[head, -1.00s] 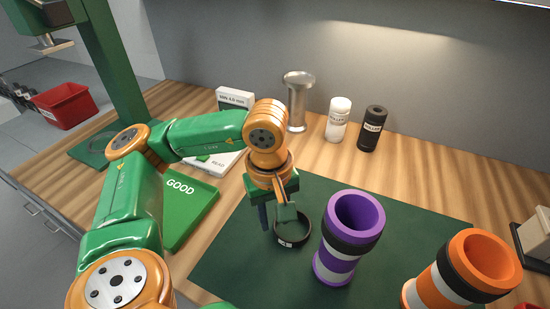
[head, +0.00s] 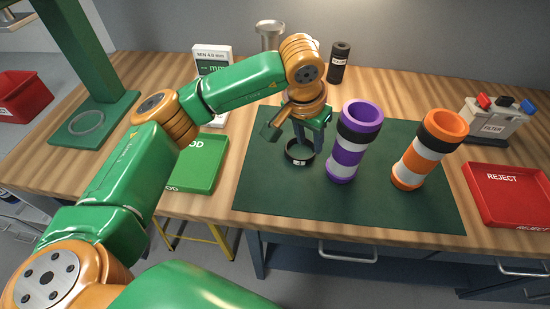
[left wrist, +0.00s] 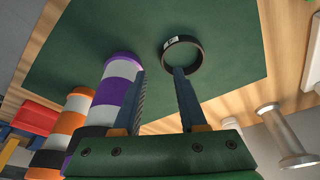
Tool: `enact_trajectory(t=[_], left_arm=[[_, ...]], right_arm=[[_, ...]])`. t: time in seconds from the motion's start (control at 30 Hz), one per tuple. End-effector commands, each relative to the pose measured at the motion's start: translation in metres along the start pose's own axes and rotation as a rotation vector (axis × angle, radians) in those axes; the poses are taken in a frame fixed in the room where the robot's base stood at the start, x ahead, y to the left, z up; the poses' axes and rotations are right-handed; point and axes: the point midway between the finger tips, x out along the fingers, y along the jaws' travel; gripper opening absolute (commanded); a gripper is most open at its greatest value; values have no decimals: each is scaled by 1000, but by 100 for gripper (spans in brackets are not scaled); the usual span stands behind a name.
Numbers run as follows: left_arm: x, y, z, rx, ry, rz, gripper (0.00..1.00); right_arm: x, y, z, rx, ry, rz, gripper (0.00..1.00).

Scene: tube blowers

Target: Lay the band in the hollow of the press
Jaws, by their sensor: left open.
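The band (head: 296,161) is a black ring with a small white label, lying flat on the green mat (head: 262,205). It also shows in the left wrist view (left wrist: 200,50). My left gripper (head: 297,136) is open and empty above the band, with its fingers pointing down. In the left wrist view one finger tip overlaps the band's rim; I cannot tell if it touches. The press is the green frame at the left of the bench. Its base (head: 62,134) has a round hollow (head: 86,123), which looks empty. My right gripper is out of view.
A purple tube (head: 345,158) stands close right of the band, with an orange tube (head: 410,172) farther right. A green tray (head: 196,170) lies left of the mat. A red REJECT tray (head: 508,190) and a filter box (head: 492,127) are at the right. A gauge stands behind my arm.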

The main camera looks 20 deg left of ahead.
Motion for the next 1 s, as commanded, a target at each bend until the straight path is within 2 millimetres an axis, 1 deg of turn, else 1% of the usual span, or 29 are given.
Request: enact_trajectory(t=[0.17, 0.27, 0.33, 0.4, 0.43, 0.53, 0.67, 0.7, 0.77, 0.8, 0.83, 0.87, 1.0], left_arm=[[17, 2, -2, 35, -1, -3, 41], [33, -1, 0, 33, -3, -3, 41], [46, -3, 2, 32, -4, -2, 41], [62, -3, 2, 32, -1, -2, 41], [66, -3, 2, 32, 0, -2, 41], [73, -3, 2, 34, 2, -3, 41], [74, -3, 2, 34, 3, -3, 41], [74, -3, 2, 33, 3, -3, 38], [74, -3, 2, 33, 3, -3, 22], [74, -3, 2, 33, 3, -3, 11], [74, -3, 2, 33, 3, -3, 3], [73, -3, 2, 33, 3, -3, 0], [73, -3, 2, 32, 3, -3, 0]], right_arm=[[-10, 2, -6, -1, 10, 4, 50], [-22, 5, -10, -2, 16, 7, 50], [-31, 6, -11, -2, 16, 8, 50], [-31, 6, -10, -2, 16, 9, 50], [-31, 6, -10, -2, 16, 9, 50], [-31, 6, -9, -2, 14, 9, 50], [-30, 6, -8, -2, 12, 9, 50], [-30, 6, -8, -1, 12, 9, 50], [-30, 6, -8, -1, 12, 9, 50], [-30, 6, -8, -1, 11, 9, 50], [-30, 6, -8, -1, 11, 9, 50], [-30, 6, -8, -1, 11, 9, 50], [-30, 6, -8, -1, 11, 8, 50]])
